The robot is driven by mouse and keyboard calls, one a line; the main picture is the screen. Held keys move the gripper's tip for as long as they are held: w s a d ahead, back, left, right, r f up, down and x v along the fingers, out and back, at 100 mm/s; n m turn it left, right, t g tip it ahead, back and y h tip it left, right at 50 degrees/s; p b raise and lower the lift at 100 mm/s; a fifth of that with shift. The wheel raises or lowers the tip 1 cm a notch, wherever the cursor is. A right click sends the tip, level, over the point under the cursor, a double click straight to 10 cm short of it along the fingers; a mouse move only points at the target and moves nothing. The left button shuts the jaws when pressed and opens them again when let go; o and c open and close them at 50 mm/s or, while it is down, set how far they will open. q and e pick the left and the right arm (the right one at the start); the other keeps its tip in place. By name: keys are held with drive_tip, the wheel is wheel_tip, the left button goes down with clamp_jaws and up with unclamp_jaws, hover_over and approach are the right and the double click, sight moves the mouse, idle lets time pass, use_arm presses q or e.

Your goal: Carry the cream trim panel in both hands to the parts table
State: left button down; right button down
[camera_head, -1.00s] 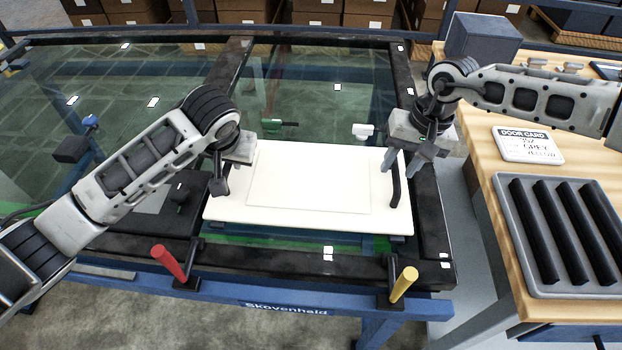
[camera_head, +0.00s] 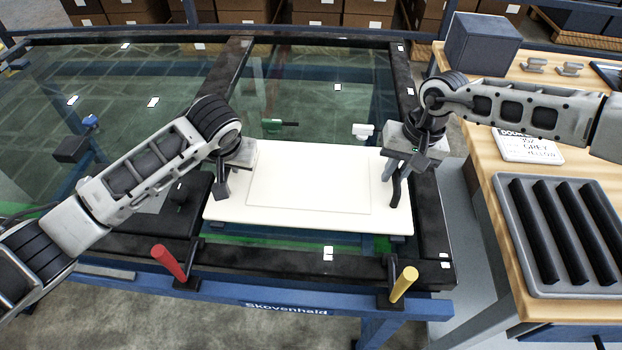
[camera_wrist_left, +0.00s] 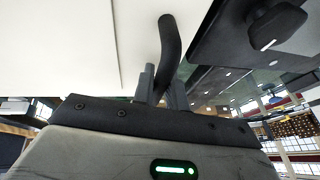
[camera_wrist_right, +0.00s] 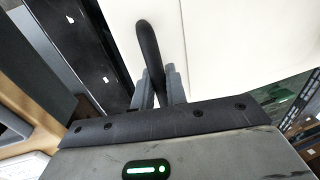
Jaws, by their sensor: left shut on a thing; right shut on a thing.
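The cream trim panel (camera_head: 310,190) lies flat over the dark frame of the glass-topped fixture. It has a black handle at each short end. My left gripper (camera_head: 222,186) is at the panel's left end, and in the left wrist view its fingers (camera_wrist_left: 160,88) are shut on the black handle (camera_wrist_left: 170,45). My right gripper (camera_head: 396,172) is at the right end, and in the right wrist view its fingers (camera_wrist_right: 158,88) are shut on the other handle (camera_wrist_right: 149,45). The wooden parts table (camera_head: 478,150) stands at the right.
A grey tray (camera_head: 515,230) with black strips, a door card sign (camera_head: 530,150) and a blue-grey box (camera_head: 482,42) occupy the parts table. A red clamp handle (camera_head: 168,262) and a yellow one (camera_head: 404,284) stand at the fixture's front edge.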

use_arm(q)
drive_tip(key=shift+w+r, duration=0.1)
drive_tip(key=shift+r, duration=0.1)
use_arm(e)
drive_tip(key=shift+r, duration=0.2)
